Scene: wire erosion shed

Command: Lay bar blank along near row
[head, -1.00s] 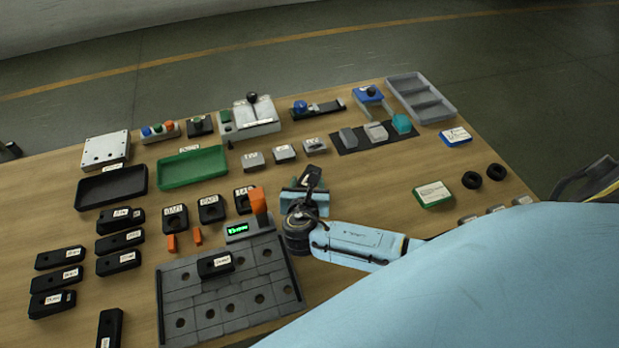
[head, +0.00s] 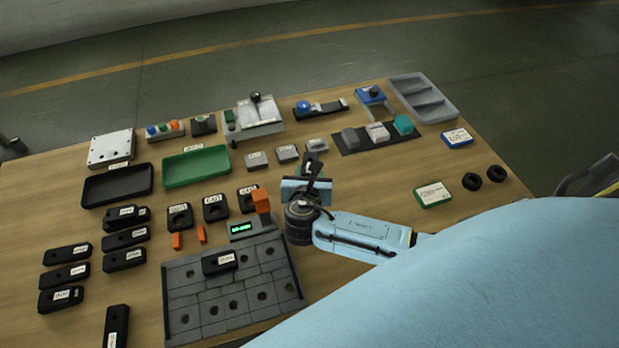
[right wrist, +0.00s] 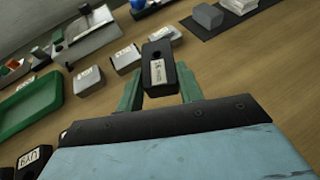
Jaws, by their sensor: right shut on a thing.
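My right gripper (right wrist: 158,88) is shut on a black bar blank (right wrist: 158,68) with a white label, gripped between its green fingers. In the head view this bar blank (head: 313,162) shows just beyond my right gripper (head: 307,184), right of the grey grid plate. The grid plate (head: 196,305) has several round holes; one labelled black bar (head: 220,263) lies across its far part. My arm hides part of the table right of the plate. Several more labelled black bars (head: 126,259) lie left of the plate. My left gripper is not in view.
A green display with an orange block (head: 261,199) stands at the plate's far right corner. Black holed blocks (head: 215,208) and two orange pieces (head: 177,241) sit beyond the plate. A green tray (head: 195,166) and black tray (head: 117,186) lie farther back.

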